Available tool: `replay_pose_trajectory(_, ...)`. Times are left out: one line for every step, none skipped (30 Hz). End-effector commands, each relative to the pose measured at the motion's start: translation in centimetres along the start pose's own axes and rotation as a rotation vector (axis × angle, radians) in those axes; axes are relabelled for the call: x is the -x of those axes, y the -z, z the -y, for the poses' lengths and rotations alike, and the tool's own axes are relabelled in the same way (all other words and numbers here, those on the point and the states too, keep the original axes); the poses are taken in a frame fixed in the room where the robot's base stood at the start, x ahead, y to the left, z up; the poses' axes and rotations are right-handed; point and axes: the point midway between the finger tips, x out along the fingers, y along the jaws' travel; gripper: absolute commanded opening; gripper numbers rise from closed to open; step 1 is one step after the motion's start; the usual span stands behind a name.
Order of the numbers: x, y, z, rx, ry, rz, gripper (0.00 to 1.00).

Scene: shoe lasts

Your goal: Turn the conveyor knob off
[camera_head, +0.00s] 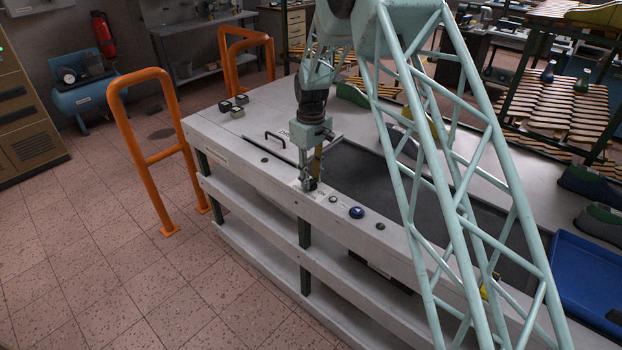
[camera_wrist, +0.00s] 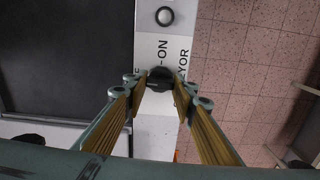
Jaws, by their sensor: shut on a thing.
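The conveyor knob (camera_wrist: 160,78) is a small black round knob on the pale front rail of the conveyor bench. In the wrist view it sits between my two fingertips, with the lettering "-ON" and part of "CONVEYOR" printed beside it. My gripper (camera_head: 308,184) points straight down over the rail in the head view and is shut on the knob, which it mostly hides there. In the wrist view my gripper (camera_wrist: 158,86) has its yellow-padded fingers on either side of the knob. The exact angle of the knob's pointer is too dark to tell.
A blue round button (camera_head: 356,212) and a small dark green button (camera_head: 380,226) lie along the rail to the right. The dark conveyor belt (camera_head: 362,175) runs behind. A blue tray (camera_head: 590,275) sits at the right. Orange guard rails (camera_head: 150,150) stand left.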

Motion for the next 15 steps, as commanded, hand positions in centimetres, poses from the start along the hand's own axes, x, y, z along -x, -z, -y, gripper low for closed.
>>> replay_pose_trajectory(0.07, 0.05, -0.04, 0.016, -0.001, -0.001, 0.14)
replay_pose_trajectory(0.07, 0.06, -0.04, 0.026, -0.001, -0.001, 0.14)
replay_pose_trajectory(0.07, 0.06, -0.04, 0.036, -0.001, -0.001, 0.14)
replay_pose_trajectory(0.07, 0.06, -0.04, 0.044, -0.001, -0.001, 0.14)
replay_pose_trajectory(0.07, 0.06, -0.04, 0.050, -0.001, -0.001, 0.14)
replay_pose_trajectory(0.07, 0.06, -0.04, 0.057, -0.001, -0.001, 0.14)
replay_pose_trajectory(0.07, 0.06, -0.04, 0.060, -0.001, -0.001, 0.14)
replay_pose_trajectory(0.07, 0.06, -0.04, 0.063, -0.001, -0.001, 0.14)
replay_pose_trajectory(0.08, 0.06, -0.04, 0.067, -0.001, -0.001, 0.14)
replay_pose_trajectory(0.08, 0.06, -0.04, 0.068, -0.001, -0.001, 0.14)
replay_pose_trajectory(0.08, 0.06, -0.04, 0.069, -0.001, -0.001, 0.14)
replay_pose_trajectory(0.08, 0.05, -0.04, 0.070, -0.001, -0.001, 0.14)
replay_pose_trajectory(0.08, 0.06, -0.04, 0.071, -0.001, -0.001, 0.14)
replay_pose_trajectory(0.08, 0.06, -0.04, 0.071, -0.001, -0.001, 0.14)
replay_pose_trajectory(0.08, 0.06, -0.04, 0.071, -0.001, -0.001, 0.14)
